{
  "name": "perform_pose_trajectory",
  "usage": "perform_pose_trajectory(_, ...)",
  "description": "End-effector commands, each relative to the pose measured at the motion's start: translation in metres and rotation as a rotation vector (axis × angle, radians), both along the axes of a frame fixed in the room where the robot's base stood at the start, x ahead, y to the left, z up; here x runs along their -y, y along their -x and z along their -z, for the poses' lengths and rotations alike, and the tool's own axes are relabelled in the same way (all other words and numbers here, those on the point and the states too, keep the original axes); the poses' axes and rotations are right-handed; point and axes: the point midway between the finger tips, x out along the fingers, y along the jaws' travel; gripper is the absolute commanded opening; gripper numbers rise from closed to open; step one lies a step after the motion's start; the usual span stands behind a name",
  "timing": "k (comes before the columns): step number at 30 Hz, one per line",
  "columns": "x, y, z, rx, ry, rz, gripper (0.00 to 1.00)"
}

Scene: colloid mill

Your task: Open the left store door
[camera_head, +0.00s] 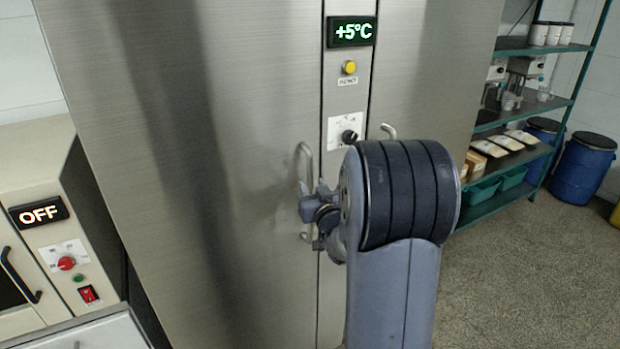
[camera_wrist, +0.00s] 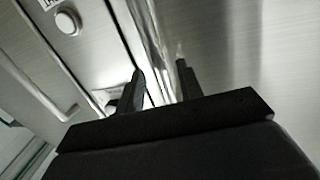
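The left store door (camera_head: 200,130) is a tall brushed-steel panel. In the head view it looks closed against the narrow central strip. Its handle (camera_head: 306,155) is a vertical bent metal bar near the door's right edge. My gripper (camera_head: 309,208) is at the handle's lower half, which it partly hides. In the wrist view, the two dark fingers of my gripper (camera_wrist: 160,78) stand apart. A bright metal bar, seemingly the handle (camera_wrist: 148,35), runs between them. I see a gap beside it and no clear grip. The exact contact is blurred.
The central strip has a +5°C display (camera_head: 351,31), a yellow button (camera_head: 349,67) and a black knob (camera_head: 349,136). The right door's handle (camera_head: 389,130) is close by. An oven-like unit (camera_head: 70,240) stands left of the door. Green shelves (camera_head: 535,50) and blue barrels (camera_head: 583,165) stand right.

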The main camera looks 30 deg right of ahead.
Motion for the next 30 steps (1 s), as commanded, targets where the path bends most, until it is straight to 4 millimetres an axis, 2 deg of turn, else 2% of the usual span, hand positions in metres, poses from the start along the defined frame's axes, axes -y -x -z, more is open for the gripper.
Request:
perform_pose_trajectory(3, 0.002, -0.015, -0.001, -0.001, 0.001, -0.002, 0.35)
perform_pose_trajectory(7, 0.004, -0.025, -0.001, 0.000, 0.001, -0.001, 0.35)
perform_pose_trajectory(19, 0.005, -0.029, 0.000, 0.000, 0.001, 0.000, 0.34)
perform_pose_trajectory(30, 0.004, -0.029, 0.000, 0.000, 0.001, 0.000, 0.04)
